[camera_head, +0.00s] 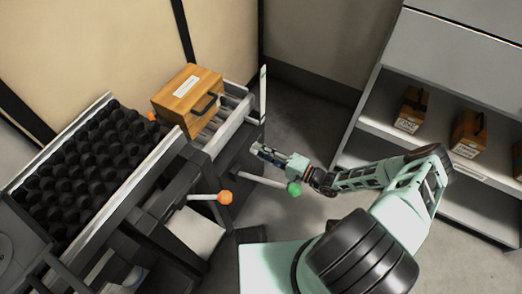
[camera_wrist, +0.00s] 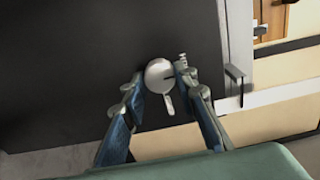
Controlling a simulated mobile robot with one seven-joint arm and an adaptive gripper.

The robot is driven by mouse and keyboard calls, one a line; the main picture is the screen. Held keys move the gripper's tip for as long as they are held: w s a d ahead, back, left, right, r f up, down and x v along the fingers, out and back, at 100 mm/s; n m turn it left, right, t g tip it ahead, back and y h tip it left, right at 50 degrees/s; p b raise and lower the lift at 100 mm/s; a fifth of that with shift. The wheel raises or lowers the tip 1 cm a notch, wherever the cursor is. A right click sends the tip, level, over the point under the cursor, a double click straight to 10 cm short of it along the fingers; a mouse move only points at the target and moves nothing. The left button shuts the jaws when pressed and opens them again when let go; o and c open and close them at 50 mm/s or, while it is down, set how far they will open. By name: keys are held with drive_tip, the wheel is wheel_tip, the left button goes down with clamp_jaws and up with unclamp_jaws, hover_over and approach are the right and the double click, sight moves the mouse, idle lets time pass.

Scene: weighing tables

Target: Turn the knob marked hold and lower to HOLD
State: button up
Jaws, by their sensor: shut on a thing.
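A pale round knob (camera_wrist: 158,74) shows in the wrist view on a dark panel (camera_wrist: 85,70). In the head view my gripper (camera_head: 257,151) reaches the dark side of the weighing table, and the knob is hidden there. No HOLD or LOWER marking can be read, so I cannot tell which setting the knob is at.
A wooden box (camera_head: 188,97) with a dark handle sits on the rollers by the table. An orange-ended lever (camera_head: 225,197) and a green-ended lever (camera_head: 294,188) stick out near my arm. A black bumpy bed (camera_head: 88,160) lies left. Shelves with boxes (camera_head: 411,110) stand right.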

drive_tip(key=shift+d, duration=0.1)
idle(0.3)
drive_tip(key=o, duration=1.2)
drive_tip(key=shift+c, duration=0.2)
drive_tip(key=o, duration=0.5)
wheel_tip(320, 180, up, 9)
drive_tip(key=shift+r, duration=0.15)
drive_tip(key=shift+c, duration=0.2)
drive_tip(key=shift+r, duration=0.3)
drive_tip(key=c, duration=0.5)
drive_tip(key=shift+o, duration=0.2)
drive_tip(key=shift+r, duration=0.15)
